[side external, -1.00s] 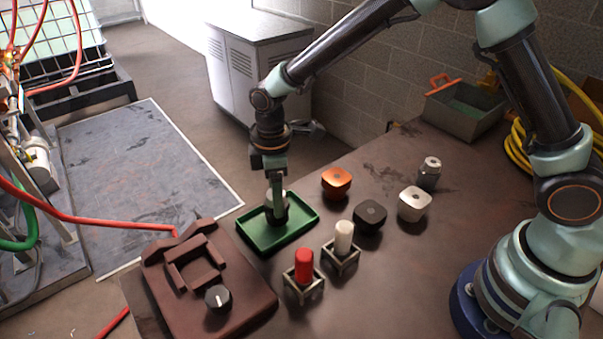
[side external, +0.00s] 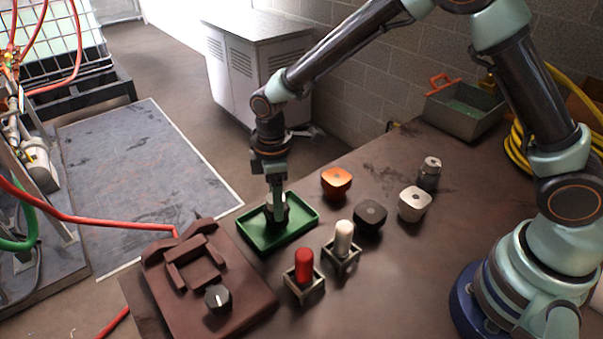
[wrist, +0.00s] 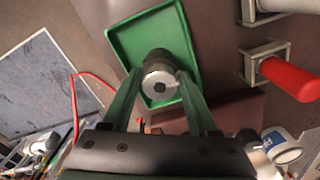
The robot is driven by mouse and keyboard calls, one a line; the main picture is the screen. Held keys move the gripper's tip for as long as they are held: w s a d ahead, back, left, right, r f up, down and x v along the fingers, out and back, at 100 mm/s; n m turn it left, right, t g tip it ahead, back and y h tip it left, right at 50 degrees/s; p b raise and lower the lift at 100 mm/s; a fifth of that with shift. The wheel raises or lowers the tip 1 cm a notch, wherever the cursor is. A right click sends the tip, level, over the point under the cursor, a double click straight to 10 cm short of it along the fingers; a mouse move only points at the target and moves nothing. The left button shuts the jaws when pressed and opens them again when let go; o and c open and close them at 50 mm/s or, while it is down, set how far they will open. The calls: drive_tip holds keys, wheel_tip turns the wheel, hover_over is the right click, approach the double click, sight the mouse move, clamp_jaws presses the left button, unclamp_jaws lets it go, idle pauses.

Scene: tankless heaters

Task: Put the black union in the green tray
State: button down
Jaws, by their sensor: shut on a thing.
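The black union (wrist: 163,78), a dark cylinder with a silver holed end, sits between the two fingers of my gripper (wrist: 160,92) in the wrist view. My gripper is shut on it. In the side view my gripper (side external: 276,204) points down inside the outline of the green tray (side external: 256,234), with the union's dark body (side external: 277,218) low over the tray floor. The union looks upright; the fingers partly hide it. Whether its base touches the floor I cannot tell. The tray also shows in the wrist view (wrist: 128,38), empty apart from the union.
Red (side external: 303,263) and white (side external: 344,237) plugs stand in holders in front. Orange (side external: 336,181), black (side external: 370,216) and white (side external: 411,204) blocks and a grey fitting (side external: 429,173) lie right.

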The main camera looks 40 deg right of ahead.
drive_tip(key=shift+f, duration=0.2)
drive_tip(key=shift+c, duration=0.4)
unclamp_jaws()
wheel_tip(320, 180, up, 11)
drive_tip(key=s+d+r+m+t, duration=0.2)
drive_tip(key=s+d+r+m, duration=0.25)
drive_tip(key=d+r, duration=0.4)
drive_tip(key=s+d+r+m+t, duration=0.1)
drive_tip(key=s+d+m+t, duration=0.2)
drive_tip(key=s+d+m, duration=0.5)
drive_tip(key=shift+s+d+t, duration=0.25)
drive_tip(key=shift+d+t, duration=0.05)
drive_tip(key=shift+d, duration=0.2)
